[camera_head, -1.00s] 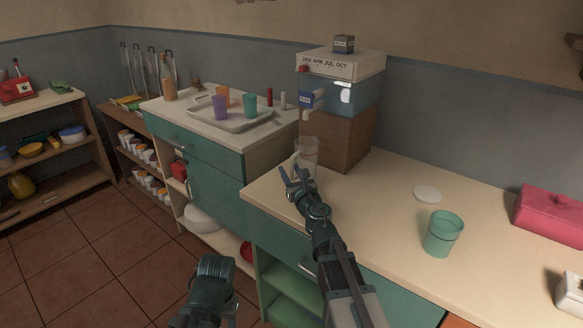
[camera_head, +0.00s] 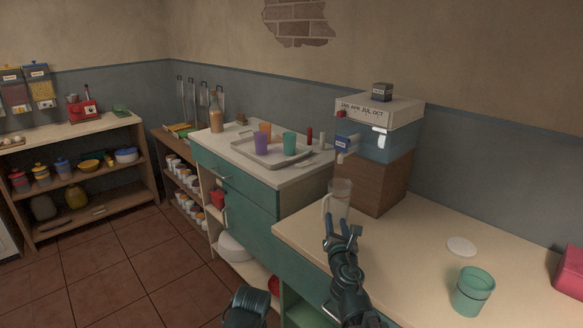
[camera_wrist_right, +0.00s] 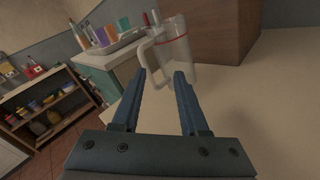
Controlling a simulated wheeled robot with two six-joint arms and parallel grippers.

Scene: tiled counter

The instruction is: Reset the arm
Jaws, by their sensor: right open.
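My right gripper (camera_head: 342,222) is over the near edge of the cream counter, just in front of a clear pitcher (camera_head: 338,197). Its two fingers (camera_wrist_right: 160,92) are apart with nothing between them in the right wrist view. The pitcher (camera_wrist_right: 172,52) stands upright beyond the fingertips, with its handle to the left and a red line near its rim. I cannot tell whether the fingertips touch it. Part of my left arm shows at the bottom edge of the head view; its gripper's fingers are not visible.
A dispenser with a blue tank (camera_head: 392,145) stands on a wooden block (camera_head: 378,182) behind the pitcher. A green cup (camera_head: 473,291) and white lid (camera_head: 461,247) are on the counter to the right. A tray (camera_head: 252,152) with coloured cups sits on the teal cabinet. The counter's middle is clear.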

